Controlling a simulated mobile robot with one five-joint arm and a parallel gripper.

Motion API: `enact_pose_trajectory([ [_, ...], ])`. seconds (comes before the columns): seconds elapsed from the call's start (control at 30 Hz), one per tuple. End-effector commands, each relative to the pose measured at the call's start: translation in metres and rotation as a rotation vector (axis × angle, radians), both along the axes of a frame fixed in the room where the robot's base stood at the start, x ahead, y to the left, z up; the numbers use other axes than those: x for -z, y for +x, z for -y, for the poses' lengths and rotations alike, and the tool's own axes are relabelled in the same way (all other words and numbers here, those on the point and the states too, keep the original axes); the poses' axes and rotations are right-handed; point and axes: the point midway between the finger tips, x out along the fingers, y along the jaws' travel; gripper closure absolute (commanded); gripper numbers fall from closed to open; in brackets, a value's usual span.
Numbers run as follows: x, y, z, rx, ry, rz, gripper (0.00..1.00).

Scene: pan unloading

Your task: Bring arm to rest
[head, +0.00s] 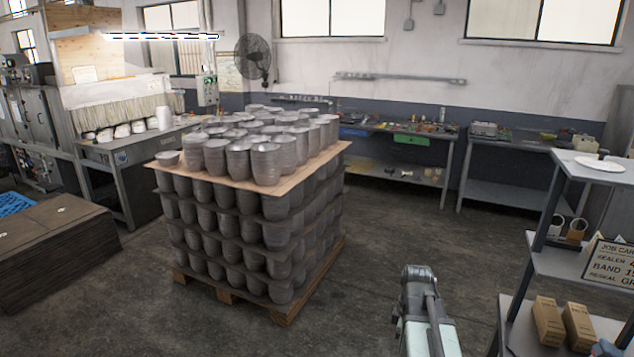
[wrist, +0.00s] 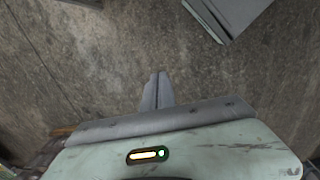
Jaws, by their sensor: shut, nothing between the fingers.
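My arm shows at the lower middle right of the head view, over bare floor, with its upper end at about shelf height. My gripper shows in the wrist view (wrist: 160,77); its two fingers lie together, with nothing between them. It points at the concrete floor and touches nothing that I can see. In the head view the fingertips cannot be made out.
A pallet (head: 228,295) of stacked metal pans (head: 266,165) stands left of my arm. A shelf unit (head: 540,229) with boxes (head: 548,320) is close on the right. Workbenches (head: 452,150) line the back wall. The floor (head: 390,235) between is clear.

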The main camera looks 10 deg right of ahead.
Motion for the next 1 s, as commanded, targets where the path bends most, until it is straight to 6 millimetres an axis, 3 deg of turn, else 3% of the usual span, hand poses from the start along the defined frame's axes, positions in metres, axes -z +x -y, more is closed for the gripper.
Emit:
enact_pose_trajectory([
  [0.03,0.011,0.007,-0.038,-0.014,0.000,0.000,1.00],
  [0.1,0.018,0.013,-0.081,0.003,0.000,0.000,1.00],
  [0.2,0.025,0.015,-0.137,0.060,0.000,0.000,1.00],
  [0.33,0.033,0.008,-0.195,0.225,-0.001,-0.001,1.00],
  [0.4,0.033,0.004,-0.206,0.355,-0.001,-0.001,1.00],
  [0.7,0.031,-0.002,-0.204,0.863,0.000,0.000,1.00],
  [1.0,0.031,-0.001,-0.203,0.929,0.000,0.000,1.00],
])
